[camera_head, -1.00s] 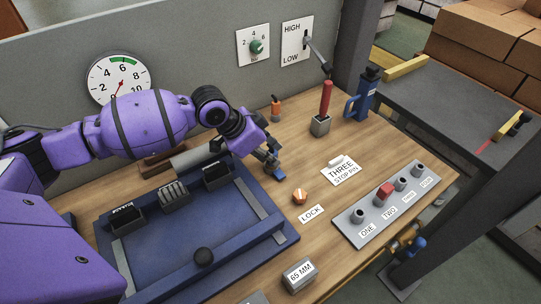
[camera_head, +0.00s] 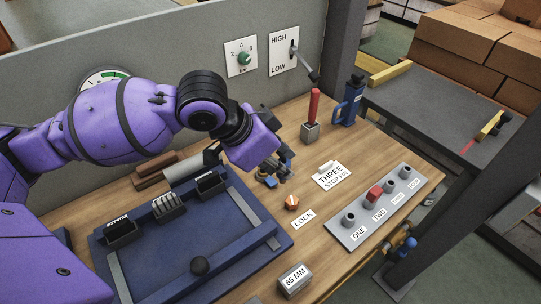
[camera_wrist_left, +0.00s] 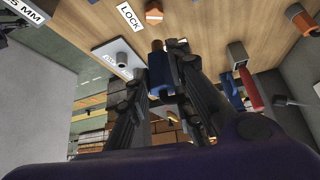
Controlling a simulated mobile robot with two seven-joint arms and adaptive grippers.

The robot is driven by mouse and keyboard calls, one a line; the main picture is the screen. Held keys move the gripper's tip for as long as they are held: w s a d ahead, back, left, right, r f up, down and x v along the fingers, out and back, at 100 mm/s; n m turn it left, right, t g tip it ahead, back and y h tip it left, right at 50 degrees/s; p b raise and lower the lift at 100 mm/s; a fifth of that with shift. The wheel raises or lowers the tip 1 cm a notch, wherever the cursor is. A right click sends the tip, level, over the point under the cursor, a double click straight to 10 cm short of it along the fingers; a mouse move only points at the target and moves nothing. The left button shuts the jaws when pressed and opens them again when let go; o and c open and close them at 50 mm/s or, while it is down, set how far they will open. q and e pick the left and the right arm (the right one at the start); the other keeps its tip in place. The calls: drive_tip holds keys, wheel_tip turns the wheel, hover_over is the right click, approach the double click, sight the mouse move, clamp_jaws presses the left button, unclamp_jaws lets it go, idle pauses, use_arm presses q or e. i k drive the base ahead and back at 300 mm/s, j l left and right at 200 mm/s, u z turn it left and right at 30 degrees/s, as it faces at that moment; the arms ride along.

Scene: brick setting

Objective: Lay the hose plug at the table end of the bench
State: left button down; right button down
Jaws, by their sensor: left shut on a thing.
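My left gripper (camera_head: 275,174) hangs above the bench (camera_head: 362,148), behind the orange nut-like piece (camera_head: 292,202) by the LOCK label. In the left wrist view its fingers are shut on a small blue piece with a brownish tip (camera_wrist_left: 160,74), apparently the hose plug. The fingers and hand hide much of it, and in the head view only blue bits show at the fingertips. The bench's right end lies beside a dark grey table (camera_head: 432,108). My right gripper is not in view.
A socket plate (camera_head: 372,228) with a red plug lies near the front right edge. A red-handled lever (camera_head: 313,105), a blue jug-like tool (camera_head: 349,103) and the THREE STOP PIN label (camera_head: 331,176) stand or lie behind it. A blue tray (camera_head: 160,251) fills the left.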

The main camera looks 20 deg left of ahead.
sight(375, 143)
drive_tip(key=i+l+u, duration=0.1)
drive_tip(key=l, duration=0.25)
drive_tip(key=i+l+u, duration=0.1)
drive_tip(key=l, duration=0.25)
drive_tip(key=i+l+u, duration=0.1)
drive_tip(key=l, duration=0.25)
drive_tip(key=i+l+u, duration=0.15)
drive_tip(key=l, duration=0.25)
drive_tip(key=i+l+u, duration=0.1)
drive_tip(key=l, duration=0.25)
drive_tip(key=i, duration=0.05)
